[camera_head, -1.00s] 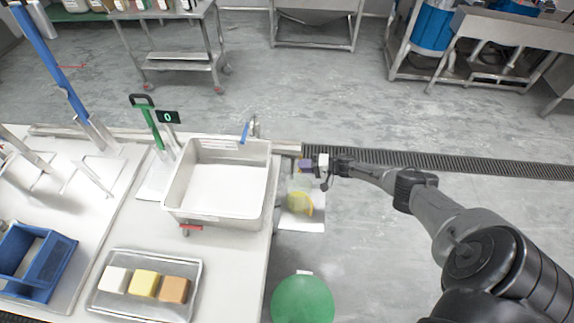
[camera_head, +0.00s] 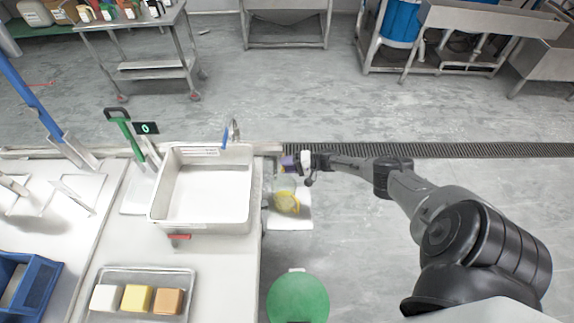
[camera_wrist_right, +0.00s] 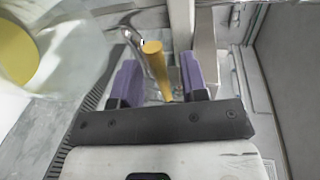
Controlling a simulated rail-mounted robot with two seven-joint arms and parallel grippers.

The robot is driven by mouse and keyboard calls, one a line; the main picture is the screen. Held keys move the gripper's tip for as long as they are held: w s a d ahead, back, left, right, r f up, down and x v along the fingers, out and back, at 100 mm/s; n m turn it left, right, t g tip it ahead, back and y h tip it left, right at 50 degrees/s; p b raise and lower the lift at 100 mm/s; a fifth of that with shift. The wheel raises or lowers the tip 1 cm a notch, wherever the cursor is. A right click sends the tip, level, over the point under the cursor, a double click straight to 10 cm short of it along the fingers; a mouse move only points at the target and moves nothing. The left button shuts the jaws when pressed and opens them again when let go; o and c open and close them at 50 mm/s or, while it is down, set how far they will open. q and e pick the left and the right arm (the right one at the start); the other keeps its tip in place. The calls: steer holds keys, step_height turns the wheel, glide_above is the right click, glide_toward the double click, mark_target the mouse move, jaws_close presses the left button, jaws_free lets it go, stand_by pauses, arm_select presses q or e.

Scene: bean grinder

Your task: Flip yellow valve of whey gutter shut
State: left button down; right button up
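The yellow valve handle (camera_wrist_right: 155,65) shows in the right wrist view as a slim yellow bar beside a curved metal pipe (camera_wrist_right: 131,37). It stands between the two purple fingers of my right gripper (camera_wrist_right: 160,80), with a gap on both sides. The right gripper is open. In the head view my right gripper (camera_head: 288,161) is at the right edge of the worktable, right of the white basin (camera_head: 208,228). The valve cannot be made out there. My left gripper is not in view.
A clear vessel with something yellow (camera_head: 286,201) stands on a low white shelf (camera_head: 297,222) below the gripper; it also shows in the wrist view (camera_wrist_right: 15,55). A blue-handled tap (camera_head: 226,135) is behind the basin. A green round object (camera_head: 298,299) is in front.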

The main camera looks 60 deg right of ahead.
steer(key=p+v, duration=0.1)
steer(key=v, duration=1.2)
steer(key=shift+s+d+p, duration=0.15)
steer(key=shift+s+p, duration=0.15)
steer(key=shift+s, duration=0.05)
steer(key=shift+r, duration=0.1)
stand_by(0.3)
